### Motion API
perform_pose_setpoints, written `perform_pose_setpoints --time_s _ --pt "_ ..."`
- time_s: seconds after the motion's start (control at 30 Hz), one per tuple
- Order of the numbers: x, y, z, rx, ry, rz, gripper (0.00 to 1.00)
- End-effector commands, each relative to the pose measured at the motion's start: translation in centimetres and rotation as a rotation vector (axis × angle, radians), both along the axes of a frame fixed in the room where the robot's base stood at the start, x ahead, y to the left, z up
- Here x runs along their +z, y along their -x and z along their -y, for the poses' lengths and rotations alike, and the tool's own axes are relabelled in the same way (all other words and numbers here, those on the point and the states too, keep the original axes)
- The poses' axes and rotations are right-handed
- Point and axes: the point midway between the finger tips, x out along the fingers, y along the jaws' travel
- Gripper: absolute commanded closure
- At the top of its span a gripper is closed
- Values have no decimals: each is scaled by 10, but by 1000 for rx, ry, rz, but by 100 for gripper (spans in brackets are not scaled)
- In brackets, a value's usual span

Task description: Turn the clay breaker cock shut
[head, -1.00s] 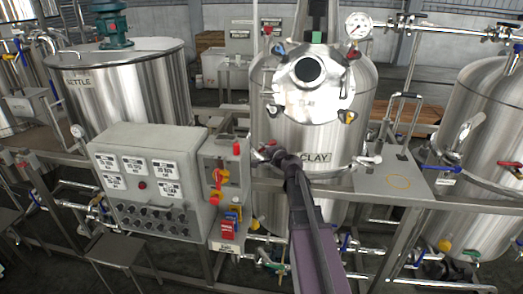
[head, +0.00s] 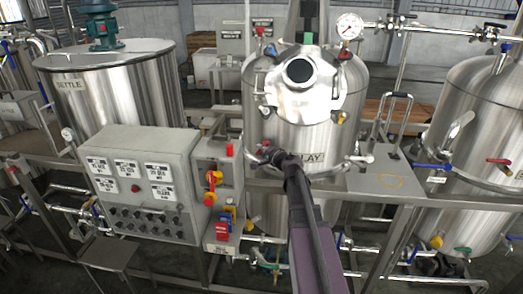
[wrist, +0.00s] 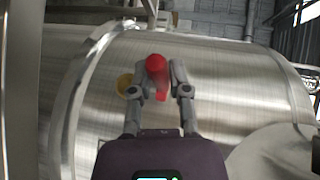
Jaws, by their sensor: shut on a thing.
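The clay tank (head: 330,135) is a steel vessel with a CLAY label (head: 314,160), its first letter hidden by my arm. My gripper (head: 262,154) is at the tank's lower left front. In the wrist view my gripper (wrist: 155,92) has its two fingers on either side of a red handle (wrist: 156,70), shut on it. This looks like the cock's handle. A yellow round part (wrist: 125,83) shows just left of the handle, partly behind a finger. The handle's exact angle and the cock's body are hidden in the head view.
A grey control box (head: 145,180) and a switch panel with a red and yellow knob (head: 212,180) stand left of my gripper. A steel frame rail (head: 400,195) runs across the front. The settle tank (head: 110,90) stands at left.

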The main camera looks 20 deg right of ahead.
Motion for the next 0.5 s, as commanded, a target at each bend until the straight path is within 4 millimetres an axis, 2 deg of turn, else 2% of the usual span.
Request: perform_pose_setpoints --time_s 0.3,0.5 --pt "15 60 43 135 -31 -31 100" --pt "26 101 62 240 -49 -30 100"
